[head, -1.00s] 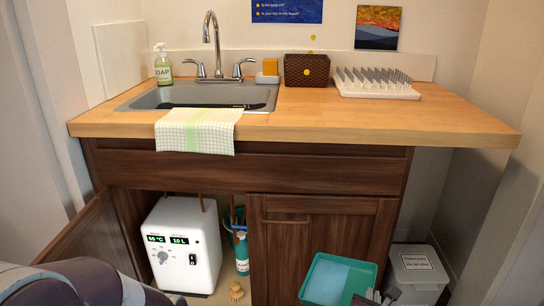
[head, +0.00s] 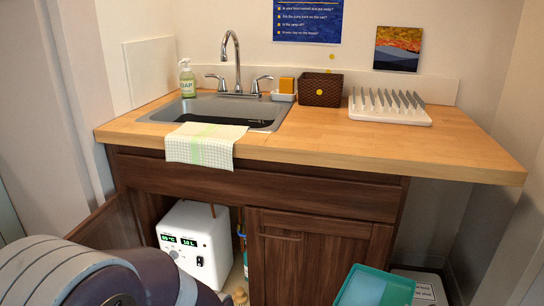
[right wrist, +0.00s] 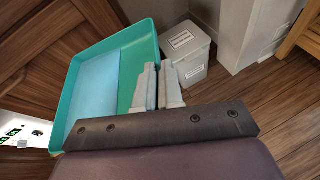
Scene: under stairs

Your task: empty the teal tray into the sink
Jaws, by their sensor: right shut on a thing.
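The teal tray (head: 408,284) is at the bottom right in the head view, in front of the cabinet and below the counter. In the right wrist view the tray (right wrist: 152,40) holds a flat pale blue area that looks like water. My right gripper (right wrist: 158,85) is shut on the tray's near right edge. The sink (head: 155,115) is set into the counter's left part under a faucet (head: 237,60), with a dark area inside it. My left gripper is out of view; only that arm shows at lower left.
A checked towel (head: 205,145) hangs over the counter's front edge. A soap bottle (head: 187,78), sponge holder (head: 283,96), brown basket (head: 320,90) and white rack (head: 390,110) stand at the back. A white heater (head: 195,245) sits in the open cabinet. A lidded bin (right wrist: 187,50) stands beside the tray.

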